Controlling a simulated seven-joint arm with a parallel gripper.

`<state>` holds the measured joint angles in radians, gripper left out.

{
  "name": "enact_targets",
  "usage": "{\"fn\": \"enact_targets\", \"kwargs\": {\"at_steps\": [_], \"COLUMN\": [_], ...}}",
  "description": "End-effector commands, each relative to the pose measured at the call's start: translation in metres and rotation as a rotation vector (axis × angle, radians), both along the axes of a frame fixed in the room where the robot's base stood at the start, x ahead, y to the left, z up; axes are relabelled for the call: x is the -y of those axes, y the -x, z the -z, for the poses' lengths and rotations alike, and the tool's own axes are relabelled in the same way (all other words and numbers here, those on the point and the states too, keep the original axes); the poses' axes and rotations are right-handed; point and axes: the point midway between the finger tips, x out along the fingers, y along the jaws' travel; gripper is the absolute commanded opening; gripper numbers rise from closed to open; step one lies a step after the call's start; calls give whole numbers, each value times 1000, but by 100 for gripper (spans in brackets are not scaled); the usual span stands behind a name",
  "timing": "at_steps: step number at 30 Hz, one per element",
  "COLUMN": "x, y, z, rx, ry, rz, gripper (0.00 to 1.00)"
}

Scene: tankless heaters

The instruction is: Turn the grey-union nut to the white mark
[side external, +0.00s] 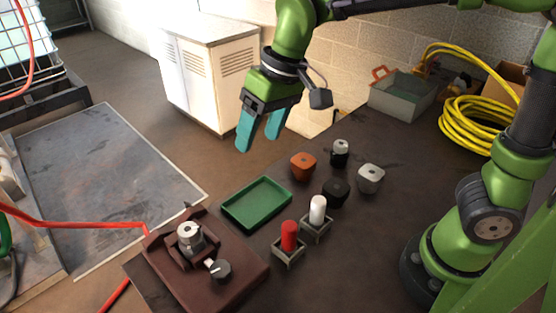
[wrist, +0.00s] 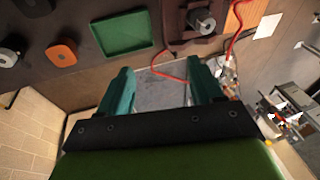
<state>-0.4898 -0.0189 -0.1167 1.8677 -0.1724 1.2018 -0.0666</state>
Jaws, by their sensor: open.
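A grey metal cylinder with a dark slot on its top (side external: 188,232) sits in a dark red-brown fixture (side external: 232,288) at the front of the bench; it looks like the grey-union nut. It also shows at the top of the wrist view (wrist: 202,20). Beside it on the fixture is a dark round knob (side external: 221,272) with a pale line; I cannot tell whether that line is the white mark. My gripper (side external: 258,142) is open and empty, high above the bench beyond the green tray, well apart from the nut. Its two teal fingers show spread in the wrist view (wrist: 160,70).
A green tray (side external: 257,203) lies behind the fixture. A red cylinder (side external: 288,236) and a white cylinder (side external: 317,210) stand in small holders. Orange (side external: 302,166), black (side external: 336,191) and grey (side external: 370,178) pieces stand farther back. A red hose (side external: 90,226) reaches the fixture's left side.

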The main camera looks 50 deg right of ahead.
Motion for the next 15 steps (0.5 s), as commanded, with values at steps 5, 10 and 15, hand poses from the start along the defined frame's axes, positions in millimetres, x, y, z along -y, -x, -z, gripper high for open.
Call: {"fn": "enact_targets", "kwargs": {"at_steps": [5,10,15], "x": [-77,-135,-154], "y": [-37,-50,-56], "z": [13,20,4], "rx": [-92,-136,-146], "ry": [123,227,257], "rz": [-143,-221,-220], "gripper": [66,66,66]}}
